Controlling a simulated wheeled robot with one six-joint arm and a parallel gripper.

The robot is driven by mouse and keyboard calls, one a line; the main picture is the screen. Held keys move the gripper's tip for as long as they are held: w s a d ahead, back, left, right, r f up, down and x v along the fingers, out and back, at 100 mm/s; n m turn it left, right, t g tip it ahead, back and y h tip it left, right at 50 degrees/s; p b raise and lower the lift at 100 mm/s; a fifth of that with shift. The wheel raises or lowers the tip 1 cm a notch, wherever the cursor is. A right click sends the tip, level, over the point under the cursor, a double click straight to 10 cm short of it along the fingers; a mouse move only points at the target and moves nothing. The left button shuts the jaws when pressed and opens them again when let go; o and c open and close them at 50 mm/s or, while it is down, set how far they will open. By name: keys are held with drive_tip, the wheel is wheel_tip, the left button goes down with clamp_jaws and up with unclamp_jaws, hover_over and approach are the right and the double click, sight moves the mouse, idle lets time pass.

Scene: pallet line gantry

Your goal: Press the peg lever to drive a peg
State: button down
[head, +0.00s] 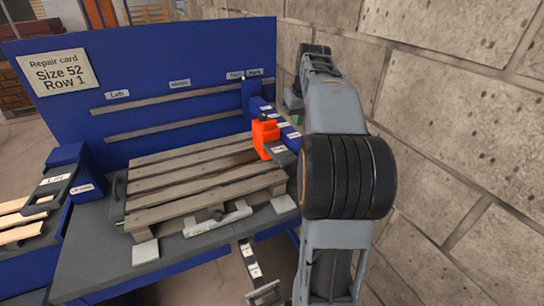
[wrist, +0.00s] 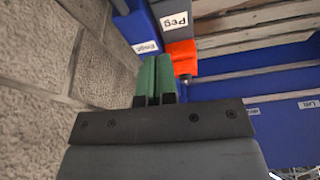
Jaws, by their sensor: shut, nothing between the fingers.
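The peg lever (wrist: 170,22) is a dark grey bar with a white "Peg" label, seen upside down at the top of the wrist view. A blue block (wrist: 133,28) with another white label, too small to read surely, sits beside it. An orange block (wrist: 181,57) is just below the lever there; it also shows above the pallet's right end in the head view (head: 265,137). My gripper (wrist: 155,62) has its green fingers shut together and empty, close to the labelled blue block; contact cannot be told. In the head view my arm hides most of the gripper.
A slatted wooden pallet (head: 200,178) lies on the grey bench (head: 90,262). A block wall (head: 460,130) stands close on the right. Another labelled lever (head: 52,183) is at left.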

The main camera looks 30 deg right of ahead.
sight(288, 157)
drive_tip(key=shift+n, duration=0.5)
drive_tip(key=x, duration=0.3)
drive_tip(key=a+x, duration=0.1)
drive_tip(key=x, duration=0.7)
drive_tip(key=shift+s+a+f, duration=0.2)
drive_tip(key=shift+s+a, duration=0.05)
drive_tip(key=shift+s, duration=0.05)
drive_tip(key=shift+f, duration=0.85)
